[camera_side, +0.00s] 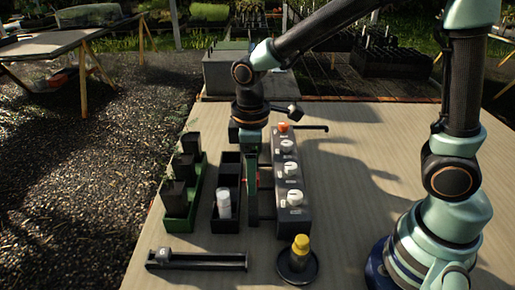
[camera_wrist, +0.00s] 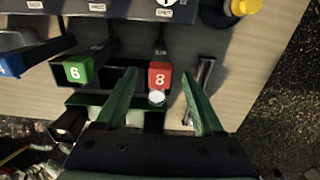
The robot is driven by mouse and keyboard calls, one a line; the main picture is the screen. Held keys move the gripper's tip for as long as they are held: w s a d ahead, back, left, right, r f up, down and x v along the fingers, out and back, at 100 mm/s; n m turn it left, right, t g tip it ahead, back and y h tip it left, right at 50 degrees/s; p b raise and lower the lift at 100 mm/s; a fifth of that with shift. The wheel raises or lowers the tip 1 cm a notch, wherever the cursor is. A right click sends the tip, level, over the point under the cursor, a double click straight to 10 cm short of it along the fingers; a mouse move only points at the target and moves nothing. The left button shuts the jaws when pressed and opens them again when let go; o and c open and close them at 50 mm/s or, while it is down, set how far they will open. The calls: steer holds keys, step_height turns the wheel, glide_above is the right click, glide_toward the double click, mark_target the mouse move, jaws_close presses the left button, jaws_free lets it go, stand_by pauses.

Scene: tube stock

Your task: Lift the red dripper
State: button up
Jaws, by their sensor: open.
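The red dripper (camera_wrist: 159,71) is a small red block marked 8, on the end of a dark bar in the wrist view. My gripper (camera_wrist: 158,78) is open, its two green fingers on either side of the red block with a visible gap. In the side view my gripper (camera_side: 252,208) points down between the dark tray and the knobbed box. Only a sliver of red shows there beside the finger, so contact cannot be told.
A green block marked 6 (camera_wrist: 78,70) is left of the red one. The dark tray (camera_side: 227,168) holds a white tube (camera_side: 224,204). The knobbed box (camera_side: 308,215) stands to the right. A yellow knob (camera_side: 300,245) and a slide rail (camera_side: 200,262) are in front.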

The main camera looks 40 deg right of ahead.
steer(key=shift+f, duration=0.6)
jaws_close()
steer(key=shift+r, duration=0.15)
